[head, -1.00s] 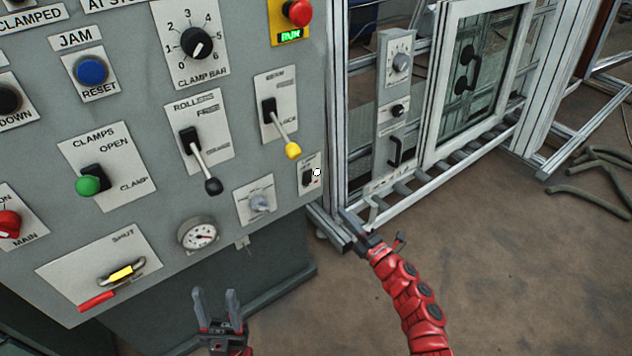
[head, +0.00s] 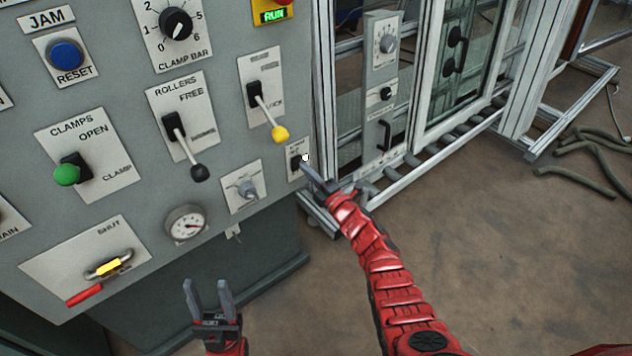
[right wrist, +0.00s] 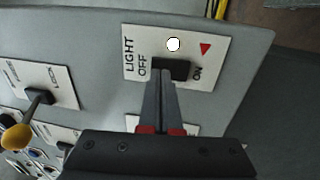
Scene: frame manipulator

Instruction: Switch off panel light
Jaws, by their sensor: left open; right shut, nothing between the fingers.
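The light plate (head: 293,172) sits at the lower right corner of the grey panel. In the right wrist view the plate (right wrist: 212,76) reads LIGHT, OFF and ON, with a red triangle near ON. It carries a black switch (right wrist: 172,68) and a bright white round lamp (right wrist: 173,44). My right gripper (head: 307,169) is shut and empty. Its fingertips (right wrist: 158,74) are at the black switch and overlap its OFF side; I cannot tell whether they touch. My left gripper (head: 207,287) is open and empty, low in front of the panel.
Near the plate are a yellow-tipped lever (head: 268,115), a grey knob (head: 247,188) and a round gauge (head: 186,225). A metal frame with a glass door (head: 455,70) stands to the right. Hoses (head: 590,150) lie on the floor at far right.

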